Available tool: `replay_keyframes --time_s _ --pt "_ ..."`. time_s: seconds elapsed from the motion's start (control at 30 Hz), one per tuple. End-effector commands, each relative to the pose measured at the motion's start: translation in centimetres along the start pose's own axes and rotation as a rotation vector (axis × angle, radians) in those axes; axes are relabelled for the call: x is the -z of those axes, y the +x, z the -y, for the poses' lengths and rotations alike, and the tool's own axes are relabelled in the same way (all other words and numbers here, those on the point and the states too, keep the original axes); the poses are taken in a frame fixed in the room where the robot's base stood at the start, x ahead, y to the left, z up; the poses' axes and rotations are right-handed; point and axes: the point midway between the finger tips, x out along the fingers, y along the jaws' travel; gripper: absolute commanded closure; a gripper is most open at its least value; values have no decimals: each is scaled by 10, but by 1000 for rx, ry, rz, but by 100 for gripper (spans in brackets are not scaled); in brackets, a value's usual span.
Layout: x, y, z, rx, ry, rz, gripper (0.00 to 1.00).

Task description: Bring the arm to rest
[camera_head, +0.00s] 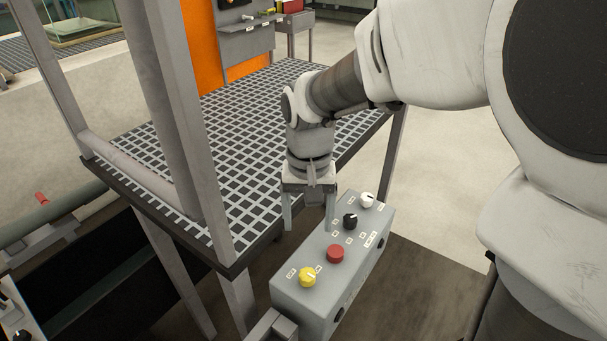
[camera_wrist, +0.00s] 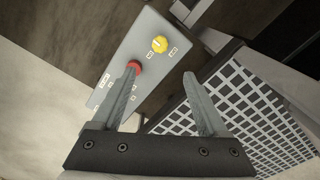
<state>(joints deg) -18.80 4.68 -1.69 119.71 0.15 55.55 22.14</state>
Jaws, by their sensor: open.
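My gripper (camera_head: 309,226) is open and empty, pointing down just above and beside a grey control box in the head view. In the wrist view my gripper (camera_wrist: 160,85) shows two spread fingers with nothing between them. The control box (camera_head: 318,277) carries a yellow knob (camera_head: 307,277), a red button (camera_head: 335,253), a black knob (camera_head: 350,221) and a white knob (camera_head: 367,200). In the wrist view the yellow knob (camera_wrist: 159,44) is clear, and the left fingertip overlaps the red button (camera_wrist: 135,66). I cannot tell whether the finger touches it. The black and white knobs are not visible there.
A dark grated platform (camera_head: 230,130) with grey posts (camera_head: 178,110) stands left of and behind the box. An orange panel (camera_head: 241,42) is behind it. Pale open floor (camera_head: 440,180) lies to the right. The grating (camera_wrist: 235,110) fills the right of the wrist view.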

Motion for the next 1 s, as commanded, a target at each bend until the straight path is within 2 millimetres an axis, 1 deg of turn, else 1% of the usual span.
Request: replay_keyframes --time_s 0.03,0.1,0.47,0.57,0.67,0.77,0.83,1.0 --pt "0 -5 0 1 0 -2 24" --pt "0 -8 0 0 0 -1 24" --pt "0 -10 -1 1 0 -1 24" --pt "-3 -16 -6 8 0 -17 24" --pt "-9 -30 -18 23 -5 -55 24" --pt "-20 -49 -35 41 -15 -114 24" --pt "-30 -61 -47 51 -23 -160 24" --pt "-56 -84 -75 60 -43 -271 24"
